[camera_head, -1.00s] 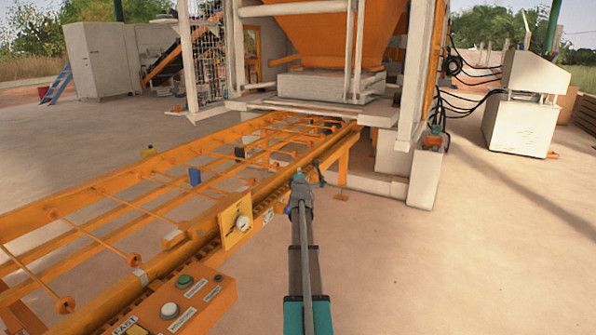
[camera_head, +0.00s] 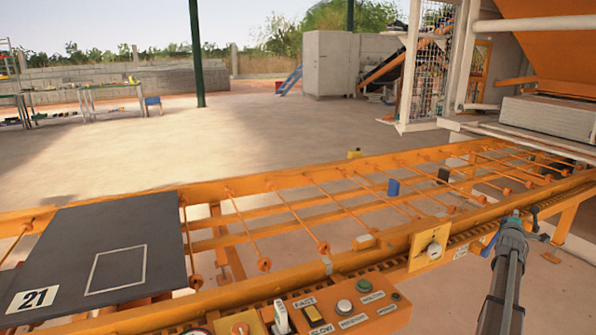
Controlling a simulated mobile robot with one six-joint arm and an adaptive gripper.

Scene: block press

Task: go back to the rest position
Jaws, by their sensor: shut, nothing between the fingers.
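My gripper (camera_head: 516,220) is at the end of my arm in the lower right of the head view. It is shut, with nothing held. It is small and seen from behind, so the fingertips are hard to make out. It shows in front of the near rail of the orange roller conveyor (camera_head: 380,246), right of a yellow plate with a round knob (camera_head: 432,250). I cannot tell whether any part of the arm touches the conveyor.
An orange control box (camera_head: 345,306) with buttons and switches sits at the near edge. A dark board (camera_head: 165,240) marked 21 lies on the conveyor at left. A blue block (camera_head: 393,188) and a black block (camera_head: 443,175) show along it. Open floor (camera_head: 250,140) lies beyond.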

